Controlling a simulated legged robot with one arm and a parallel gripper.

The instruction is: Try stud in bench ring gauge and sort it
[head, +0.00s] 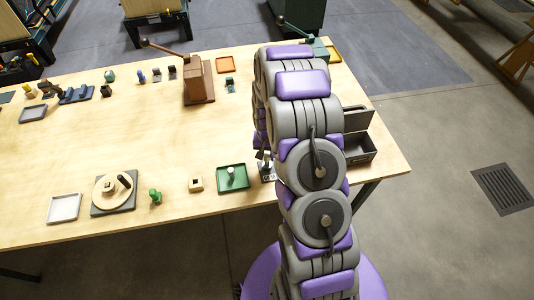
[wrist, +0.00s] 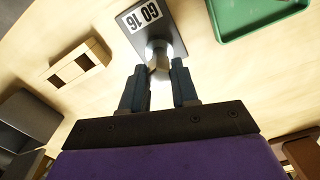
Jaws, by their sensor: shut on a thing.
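The bench ring gauge, a dark plate with a white "GO 16" label, is in the wrist view (wrist: 172,18) and small beside my arm in the head view (head: 268,177). My gripper (wrist: 157,76) is shut on a small grey-brown stud (wrist: 158,62). The stud is at the bright ring of the gauge; I cannot tell whether its end is inside the ring or just above it. In the head view, my gripper (head: 264,155) is partly hidden by my arm. A green tray (head: 221,186) with a pale stud (head: 231,175) stands left of the gauge; it also shows in the wrist view (wrist: 228,30).
A small wooden block (head: 195,184), a green knobbed piece (head: 155,196), a round fixture (head: 107,194) and a white tray (head: 64,208) line the near edge. Dark bins (head: 360,150) stand right of my arm. A brown lever press (head: 196,80) is farther back. The table's middle is clear.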

